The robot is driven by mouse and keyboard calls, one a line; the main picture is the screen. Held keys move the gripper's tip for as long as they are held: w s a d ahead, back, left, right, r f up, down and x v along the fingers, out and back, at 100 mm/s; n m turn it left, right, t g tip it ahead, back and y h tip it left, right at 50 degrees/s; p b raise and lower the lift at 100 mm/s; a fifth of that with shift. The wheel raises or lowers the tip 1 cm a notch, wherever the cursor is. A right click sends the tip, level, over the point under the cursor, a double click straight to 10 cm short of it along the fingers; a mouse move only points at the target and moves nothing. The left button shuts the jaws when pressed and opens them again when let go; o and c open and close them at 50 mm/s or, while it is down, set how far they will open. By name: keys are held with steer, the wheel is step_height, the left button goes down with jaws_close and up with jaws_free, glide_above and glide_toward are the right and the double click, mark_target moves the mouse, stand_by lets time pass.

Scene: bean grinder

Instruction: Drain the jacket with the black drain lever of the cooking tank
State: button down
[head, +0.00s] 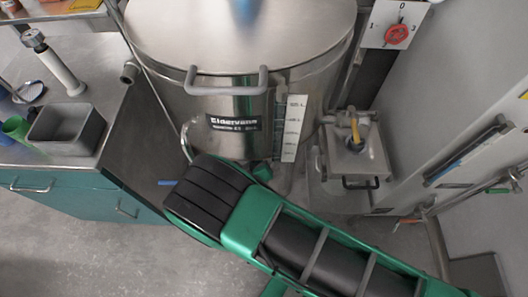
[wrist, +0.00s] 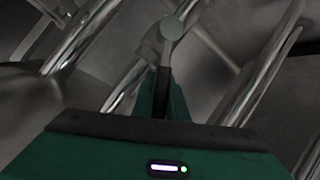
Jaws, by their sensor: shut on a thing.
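The steel cooking tank (head: 200,98) stands at the middle back in the head view, with its lid down and a grey bar handle on the lid's front. In the wrist view, the black drain lever (wrist: 161,92) lies between the green fingers of my gripper (wrist: 162,98), which is shut on it. The lever runs up to a grey metal valve fitting (wrist: 172,28) with a round end. The valve, the lever and my fingertips are hidden in the head view behind my green and black arm, low in front of the tank.
Shiny steel tubes (wrist: 262,72) run close on both sides of my gripper in the wrist view. A teal cabinet (head: 95,190) with a grey bin (head: 66,130) is at left. Open floor shows in front.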

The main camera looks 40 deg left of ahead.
steer(key=shift+s+d+f, duration=0.15)
steer(key=c, duration=1.7)
jaws_free()
steer(key=shift+c, duration=0.2)
steer(key=shift+w+r, duration=0.2)
